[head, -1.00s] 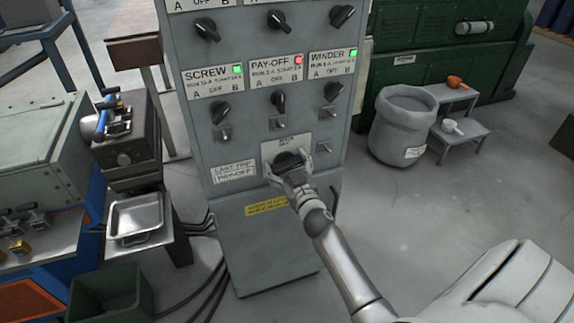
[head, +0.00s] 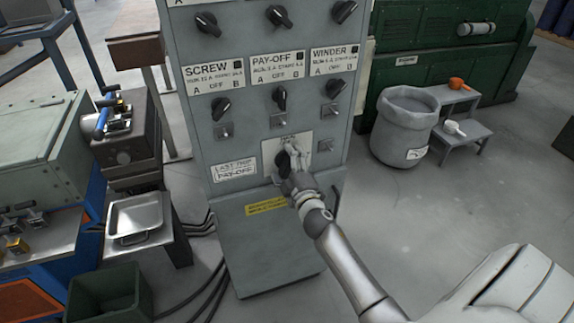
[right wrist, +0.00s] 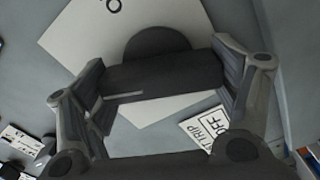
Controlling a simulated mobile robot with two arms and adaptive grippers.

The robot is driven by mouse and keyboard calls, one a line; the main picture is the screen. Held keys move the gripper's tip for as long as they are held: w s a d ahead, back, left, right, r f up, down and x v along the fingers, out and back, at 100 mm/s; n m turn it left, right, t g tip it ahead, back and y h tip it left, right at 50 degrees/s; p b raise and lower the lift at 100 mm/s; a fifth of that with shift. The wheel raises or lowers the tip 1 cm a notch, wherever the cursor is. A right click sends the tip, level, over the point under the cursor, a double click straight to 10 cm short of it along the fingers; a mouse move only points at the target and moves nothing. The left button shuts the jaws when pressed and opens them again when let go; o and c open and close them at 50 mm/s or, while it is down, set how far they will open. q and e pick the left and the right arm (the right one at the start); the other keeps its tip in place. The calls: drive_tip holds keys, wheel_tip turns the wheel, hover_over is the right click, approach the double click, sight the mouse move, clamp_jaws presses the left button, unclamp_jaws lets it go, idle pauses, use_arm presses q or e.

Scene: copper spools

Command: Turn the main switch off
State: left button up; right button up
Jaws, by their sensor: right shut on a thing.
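The main switch (head: 281,164) is a black rotary knob on a pale plate (head: 306,143) low on the grey control cabinet. My right gripper (head: 291,162) is shut on its handle, which stands close to upright in the head view. In the right wrist view the dark handle bar (right wrist: 160,75) lies between the two fingers. The lettering on the plate is mostly hidden or too small to read. The SCREW, PAY-OFF and WINDER lamps (head: 299,59) above are dark. My left gripper is not in view.
Other selector knobs (head: 279,97) and small toggles (head: 277,122) sit just above the main switch. A grey bin (head: 404,125) and a small step stand (head: 462,135) are right of the cabinet. A metal tray (head: 136,217) on a stand is at left.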

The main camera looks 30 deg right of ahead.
drive_tip(key=shift+f+n, duration=0.15)
drive_tip(key=shift+n, duration=2.15)
drive_tip(key=o, duration=0.9)
drive_tip(key=shift+o, duration=0.2)
drive_tip(key=v, duration=1.2)
